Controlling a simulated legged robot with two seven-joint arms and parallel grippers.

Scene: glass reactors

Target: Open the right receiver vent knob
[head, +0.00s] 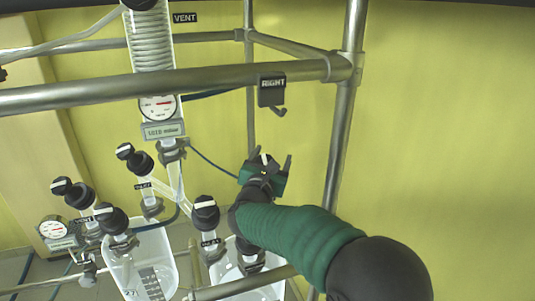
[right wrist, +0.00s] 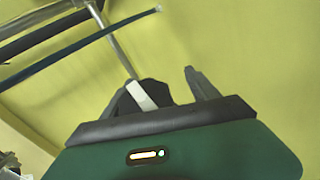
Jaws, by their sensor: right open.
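My right gripper (head: 267,161) is open at the middle of the head view, above the right receiver vessel (head: 231,270). A black knob with a white bar (right wrist: 141,95) sits between its fingers in the right wrist view, with a gap to the right finger. A small white bar (head: 264,158) also shows between the fingers in the head view; the rest of that knob is hidden by the gripper. I cannot tell if a finger touches the knob, and its label is not visible. My left gripper is out of view.
A metal rail (head: 200,82) crosses above, with a RIGHT tag and hook (head: 272,92). A steel post (head: 343,130) stands right of the gripper. Another black knob (head: 205,210) and a glass vessel (head: 140,262) are at left. The yellow wall at right is clear.

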